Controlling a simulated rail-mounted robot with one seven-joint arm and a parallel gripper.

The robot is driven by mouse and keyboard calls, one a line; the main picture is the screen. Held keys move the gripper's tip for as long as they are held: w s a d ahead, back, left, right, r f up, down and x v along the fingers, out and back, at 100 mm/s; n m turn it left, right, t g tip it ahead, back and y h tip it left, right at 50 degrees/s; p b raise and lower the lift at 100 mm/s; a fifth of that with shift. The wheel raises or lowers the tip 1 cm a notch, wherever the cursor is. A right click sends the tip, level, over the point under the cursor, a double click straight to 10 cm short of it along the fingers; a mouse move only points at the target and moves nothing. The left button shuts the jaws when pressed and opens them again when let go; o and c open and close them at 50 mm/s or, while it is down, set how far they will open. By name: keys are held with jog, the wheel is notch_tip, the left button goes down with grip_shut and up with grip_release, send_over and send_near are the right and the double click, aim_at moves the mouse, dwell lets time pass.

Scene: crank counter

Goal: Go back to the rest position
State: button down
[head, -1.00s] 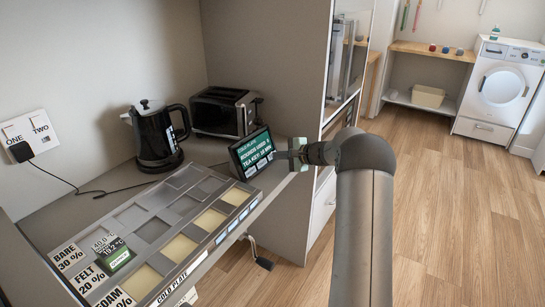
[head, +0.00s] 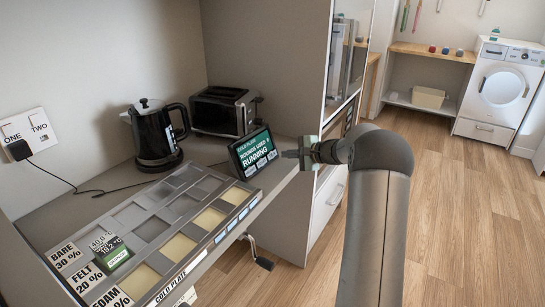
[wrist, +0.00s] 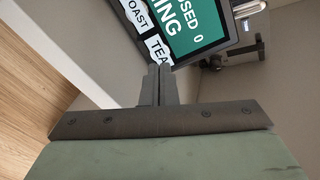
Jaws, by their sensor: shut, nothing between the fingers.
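My gripper (head: 290,154) is shut and empty. In the head view it is just right of the display screen (head: 254,153), pointing left, with a small gap to it. In the wrist view the shut fingers (wrist: 159,85) show below the lower edge of the screen (wrist: 185,25). The screen is dark-framed with a green panel and reads "RUNNING", with label tiles along its bottom edge. My arm reaches in from the lower right of the head view.
A tray of grey and yellow squares (head: 150,230) lies along the counter, with a crank handle (head: 264,263) below its front edge. A black kettle (head: 155,135) and toaster (head: 225,110) stand behind. The wooden floor (head: 450,220) at right is clear.

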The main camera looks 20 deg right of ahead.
jog(key=shift+s+r, duration=0.1)
jog(key=shift+s, duration=0.05)
dwell(0.5)
jog(key=s+a+r+n+g, duration=0.1)
jog(key=a, duration=0.2)
jog(key=s+a+r+n+g+p, duration=0.1)
jog(key=s+a, duration=0.1)
jog(key=a, duration=0.1)
jog(key=s+a+r+n+g+p, duration=0.1)
jog(key=a, duration=0.2)
jog(key=shift+s+r+y, duration=0.2)
jog(key=shift+s+y, duration=0.05)
jog(key=shift+y, duration=0.05)
jog(key=s+a+r+n+g+h+p, duration=0.1)
jog(key=s+a+r+n+g+p, duration=0.15)
jog(key=s+a, duration=0.4)
jog(key=s+a+r+n+g+h+p, duration=0.1)
jog(key=s+a+n+g, duration=0.2)
jog(key=s+a, duration=0.35)
jog(key=s+n+g+h+p, duration=0.2)
jog(key=s+n+h, duration=0.3)
jog(key=s, duration=2.2)
jog(key=n+p, duration=0.1)
jog(key=n, duration=0.2)
jog(key=shift+s+r+h+p, duration=0.2)
jog(key=shift+s+h+p, duration=0.1)
jog(key=shift+h, duration=0.1)
